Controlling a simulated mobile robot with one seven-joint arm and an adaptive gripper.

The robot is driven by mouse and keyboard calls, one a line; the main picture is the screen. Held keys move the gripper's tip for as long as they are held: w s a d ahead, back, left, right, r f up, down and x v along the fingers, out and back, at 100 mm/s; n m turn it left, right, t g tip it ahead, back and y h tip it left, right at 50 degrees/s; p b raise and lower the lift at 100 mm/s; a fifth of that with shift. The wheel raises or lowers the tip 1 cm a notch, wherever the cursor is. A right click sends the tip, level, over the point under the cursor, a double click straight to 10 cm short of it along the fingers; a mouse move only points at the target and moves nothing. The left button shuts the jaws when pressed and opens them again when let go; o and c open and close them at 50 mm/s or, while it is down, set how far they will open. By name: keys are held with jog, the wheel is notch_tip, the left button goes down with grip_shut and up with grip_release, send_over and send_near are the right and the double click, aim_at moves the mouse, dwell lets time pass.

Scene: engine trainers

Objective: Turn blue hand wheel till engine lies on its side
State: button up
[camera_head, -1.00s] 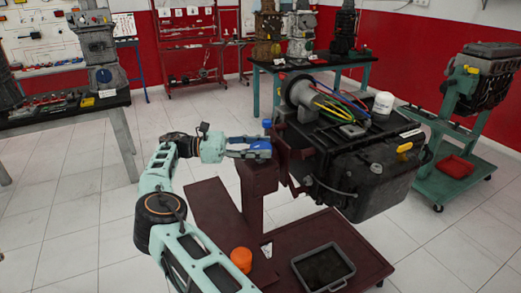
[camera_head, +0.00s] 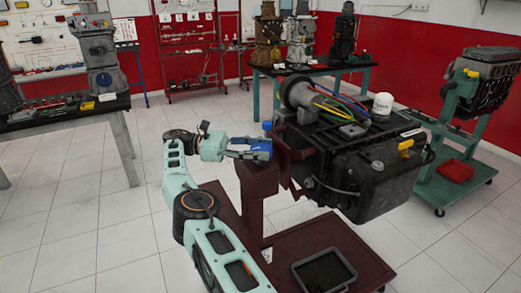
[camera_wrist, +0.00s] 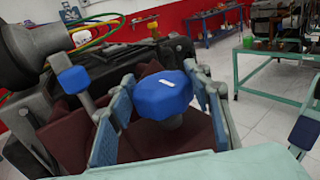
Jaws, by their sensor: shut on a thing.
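The dark engine (camera_head: 365,165) is held at the side of a maroon stand (camera_head: 255,190). Its top, with coloured cables and a white filter (camera_head: 383,103), faces up. My gripper (camera_head: 258,149) is at the stand's head, left of the engine. In the wrist view, the blue hand wheel (camera_wrist: 160,94) sits between the two blue-padded fingers of my gripper (camera_wrist: 162,118), which is shut on it. A white mark shows on its top. A smaller blue knob (camera_wrist: 73,79) stands left of the fingers; it also shows in the head view (camera_head: 267,125).
A grey tray (camera_head: 325,272) lies on the stand's base (camera_head: 330,235). A green engine cart (camera_head: 455,185) with a red tray stands at right. A tool table (camera_head: 70,113) is at left, and another table with engines (camera_head: 315,68) is behind. Floor at left is clear.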

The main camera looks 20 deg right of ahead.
jog(key=shift+s+d+f, duration=0.1)
jog(key=shift+s+f, duration=0.05)
jog(key=shift+f, duration=0.05)
jog(key=o, duration=1.2)
jog(key=shift+c, duration=0.2)
jog(key=shift+r, duration=0.1)
jog(key=shift+r+n+t+h+p, duration=0.15)
jog(key=shift+n+t+h+p, duration=0.15)
jog(key=shift+t+p, duration=0.1)
jog(key=shift+n+t+h+p, duration=0.8)
jog(key=shift+n+t+p, duration=0.6)
jog(key=shift+t, duration=0.7)
